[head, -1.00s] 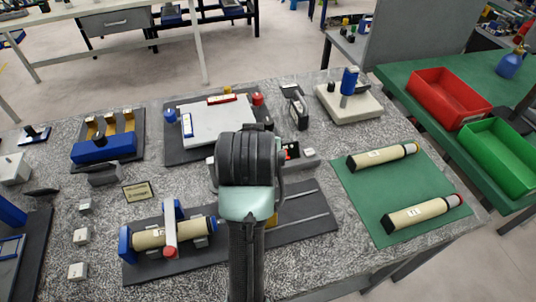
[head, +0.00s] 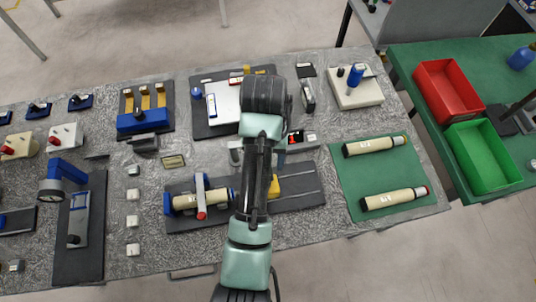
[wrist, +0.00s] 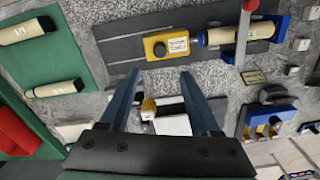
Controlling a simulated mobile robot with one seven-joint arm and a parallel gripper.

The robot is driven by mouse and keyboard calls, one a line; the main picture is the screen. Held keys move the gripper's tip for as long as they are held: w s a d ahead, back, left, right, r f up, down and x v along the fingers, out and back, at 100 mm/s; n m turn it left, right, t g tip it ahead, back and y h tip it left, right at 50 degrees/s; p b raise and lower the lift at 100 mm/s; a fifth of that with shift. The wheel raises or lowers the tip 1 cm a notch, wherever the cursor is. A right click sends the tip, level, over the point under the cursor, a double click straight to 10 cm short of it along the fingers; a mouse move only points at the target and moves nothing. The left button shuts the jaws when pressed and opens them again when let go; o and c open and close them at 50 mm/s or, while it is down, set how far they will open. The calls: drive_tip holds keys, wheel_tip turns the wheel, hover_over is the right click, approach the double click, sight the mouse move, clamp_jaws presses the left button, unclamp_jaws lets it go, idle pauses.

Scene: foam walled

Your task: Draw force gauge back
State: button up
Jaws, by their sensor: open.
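A yellow block with a dark top and a round button or dial, which I take for the force gauge, sits on the dark rail plate (head: 305,187). In the wrist view the force gauge (wrist: 166,44) lies beyond my fingertips. In the head view the force gauge (head: 273,188) is partly hidden by my arm. Beside it, a cream cylinder (head: 185,201) lies in a blue cradle under a red-tipped clamp bar (head: 201,196). The gauge's tip points at the cylinder; I cannot tell whether they touch. My gripper (wrist: 161,74) is open and empty, its fingers apart and short of the gauge.
Two cream cylinders lie on a green mat (head: 360,178) to the right. A white device (head: 356,90), a white plate (head: 222,102) and a blue-fronted rack (head: 143,121) stand behind. Red (head: 448,91) and green (head: 484,157) bins are on the far-right table.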

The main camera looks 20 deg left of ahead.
wheel_tip(320, 180, down, 13)
drive_tip(key=shift+r, duration=0.2)
idle(0.3)
clamp_jaws()
idle(1.3)
